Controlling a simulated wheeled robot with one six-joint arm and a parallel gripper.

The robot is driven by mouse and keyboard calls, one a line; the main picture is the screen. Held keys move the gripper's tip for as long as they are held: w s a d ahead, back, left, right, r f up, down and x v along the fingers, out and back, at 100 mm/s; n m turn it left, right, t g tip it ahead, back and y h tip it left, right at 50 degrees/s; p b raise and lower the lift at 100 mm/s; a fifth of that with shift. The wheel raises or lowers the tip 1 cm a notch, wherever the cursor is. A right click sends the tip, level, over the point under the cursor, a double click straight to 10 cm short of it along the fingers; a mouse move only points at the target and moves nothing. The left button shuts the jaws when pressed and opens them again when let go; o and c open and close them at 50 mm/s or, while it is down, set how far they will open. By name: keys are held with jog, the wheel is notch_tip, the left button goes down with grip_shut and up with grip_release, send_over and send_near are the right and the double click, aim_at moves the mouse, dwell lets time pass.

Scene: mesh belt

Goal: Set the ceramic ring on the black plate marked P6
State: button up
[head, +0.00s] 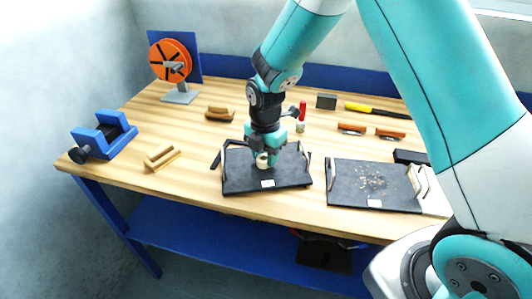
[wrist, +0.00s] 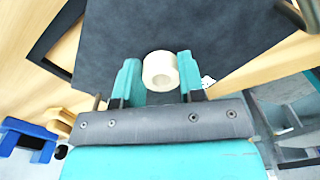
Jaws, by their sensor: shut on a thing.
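The ceramic ring (wrist: 151,64) is a short cream-white cylinder with a hole, held between the two teal fingers of my gripper (wrist: 159,72). In the head view the ring (head: 262,161) shows low at my gripper (head: 265,158), over the left black plate (head: 240,180). That dark plate also fills the upper middle of the wrist view (wrist: 220,30). I cannot tell whether the ring touches it. A second black plate (head: 345,196) lies to the right, with brownish crumbs on it. Each plate has a white front label, too small to read.
A blue vise (head: 103,137) and an orange wheel on a stand (head: 173,62) are at the left. A wooden block (head: 162,157) lies left of the plates. Tools (head: 375,110) lie at the back right. Both plates have raised side handles. Bare wood lies between the plates.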

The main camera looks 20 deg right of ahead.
jog(key=shift+f, duration=0.1)
jog(key=o, duration=0.9)
notch_tip(320, 180, up, 11)
jog(key=b, duration=0.2)
jog(key=s+a+r+m+y, duration=0.2)
jog(key=s+r+m, duration=0.2)
jog(key=s+m, duration=0.4)
jog(key=s+a+r+m+y, duration=0.2)
jog(key=s+m, duration=0.7)
jog(key=s, duration=0.8)
notch_tip(320, 180, up, 2)
jog(key=shift+s+a+r, duration=0.15)
jog(key=shift+s+a, duration=0.05)
jog(key=shift+a, duration=0.35)
